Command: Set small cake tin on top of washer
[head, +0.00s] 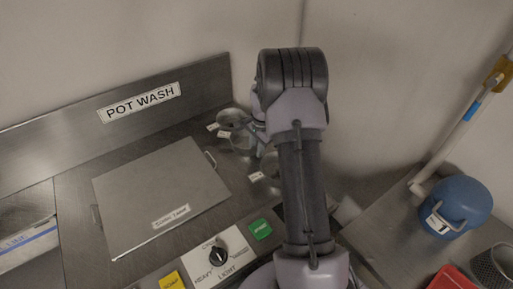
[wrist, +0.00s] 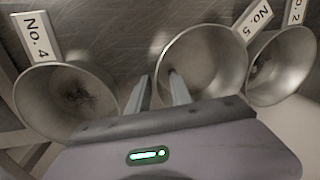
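Three round metal tins with tags show in the wrist view: a "No. 4" tin (wrist: 65,100) at left, a "No. 5" tin (wrist: 210,60) in the middle and a "No. 2" tin (wrist: 283,65) at right. I cannot tell which is the small cake tin. My gripper (wrist: 159,76) is open. Its right finger overlaps the inside of the No. 5 tin and its left finger appears outside that tin's left rim; contact is unclear. In the head view, my arm partly hides the tins (head: 243,142). The pot wash counter has a square metal lid (head: 160,190), probably the washer top.
A control panel with a black dial (head: 217,256), a green button (head: 260,229) and a yellow button (head: 173,281) lies in front of the lid. A blue container (head: 460,200) and a red object (head: 452,278) are at right.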

